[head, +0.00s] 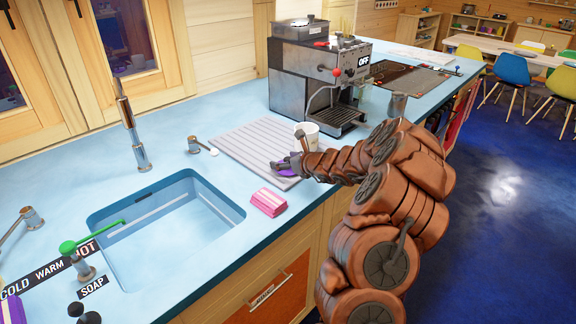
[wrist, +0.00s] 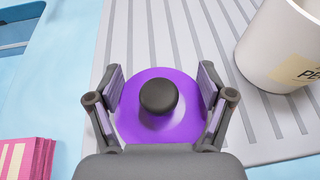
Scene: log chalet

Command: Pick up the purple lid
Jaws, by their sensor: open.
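The purple lid (wrist: 181,85) is a round disc with a dark round knob on top, lying on the grooved grey drying mat. In the wrist view my gripper (wrist: 160,90) is open around it, one finger on each side of the lid. I cannot tell whether the fingers touch its rim. In the head view a little of the purple lid (head: 284,167) shows at the tip of my gripper (head: 288,165), low over the mat; the rest is hidden by the gripper.
A white cup (head: 307,133) stands close right of the lid. The drying mat (head: 240,142) lies on the blue counter. A coffee machine (head: 305,75) stands behind.

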